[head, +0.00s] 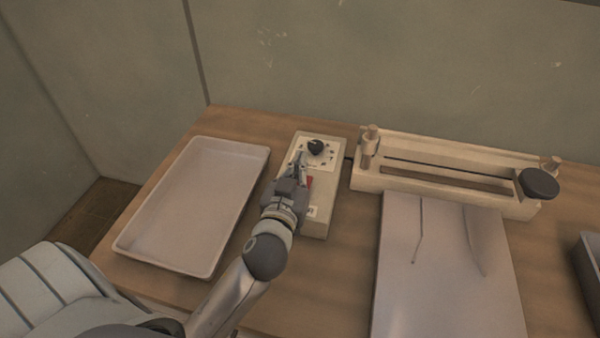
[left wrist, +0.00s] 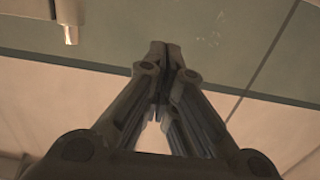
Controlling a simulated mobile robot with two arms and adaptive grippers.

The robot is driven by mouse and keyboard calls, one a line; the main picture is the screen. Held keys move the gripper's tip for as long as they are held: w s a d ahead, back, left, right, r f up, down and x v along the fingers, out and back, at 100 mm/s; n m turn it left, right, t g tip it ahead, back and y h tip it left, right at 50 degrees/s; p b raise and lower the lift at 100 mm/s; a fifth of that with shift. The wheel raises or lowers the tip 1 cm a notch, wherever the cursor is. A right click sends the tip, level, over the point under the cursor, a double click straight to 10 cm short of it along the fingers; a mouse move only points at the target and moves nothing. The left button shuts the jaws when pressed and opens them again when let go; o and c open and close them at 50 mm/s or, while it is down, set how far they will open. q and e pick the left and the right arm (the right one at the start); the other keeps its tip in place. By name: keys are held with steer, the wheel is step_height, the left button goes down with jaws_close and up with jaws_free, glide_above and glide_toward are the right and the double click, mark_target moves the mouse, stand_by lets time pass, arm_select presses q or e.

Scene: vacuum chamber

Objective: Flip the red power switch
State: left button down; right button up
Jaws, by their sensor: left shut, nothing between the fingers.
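The red power switch (head: 309,182) is on the top face of a beige control box (head: 318,222) in the middle of the table. Only a small red part shows beside my left gripper; the rest is hidden behind it. My left gripper (head: 299,158) is over the box, its fingertips close to the dial end. In the left wrist view its fingers (left wrist: 165,48) are shut together with nothing between them. I cannot tell whether the gripper touches the box or switch. My right gripper is in neither view.
A black dial (head: 316,147) is at the box's far end. A white tray (head: 190,262) lies to the left. A sealer-like bar device (head: 440,200) with a black knob (head: 538,184) stands right, behind a pale board (head: 450,300). A grey bin (head: 590,262) is at the right edge.

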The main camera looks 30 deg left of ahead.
arm_select(q)
steer(key=shift+w+f, duration=0.15)
steer(key=shift+f, duration=0.85)
steer(key=shift+w+f, duration=0.1)
steer(key=shift+f, duration=0.9)
